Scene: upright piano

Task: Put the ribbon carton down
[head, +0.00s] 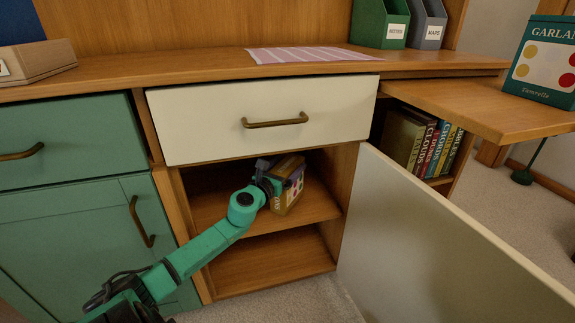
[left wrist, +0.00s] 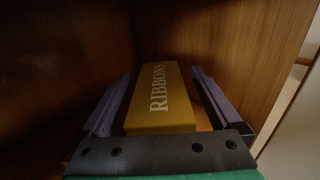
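The ribbon carton (head: 290,194) is a mustard-yellow box with a patterned side. It stands on the shelf (head: 318,204) inside the open cabinet, below the cream drawer. In the left wrist view its top (left wrist: 160,92) reads RIBBONS. My left gripper (head: 274,178) reaches into the cabinet at the carton. In the left wrist view the two purple fingers of my left gripper (left wrist: 161,95) lie on either side of the carton, with narrow gaps showing, so it looks open around it. The carton's underside is hidden. My right gripper is not in view.
The cream drawer (head: 262,120) is right above my left gripper. The cabinet's door (head: 450,245) stands open at the right. The cabinet's right wall (left wrist: 235,45) is close to the right finger. A lower compartment (head: 270,262) is empty. Books (head: 425,140) stand further right.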

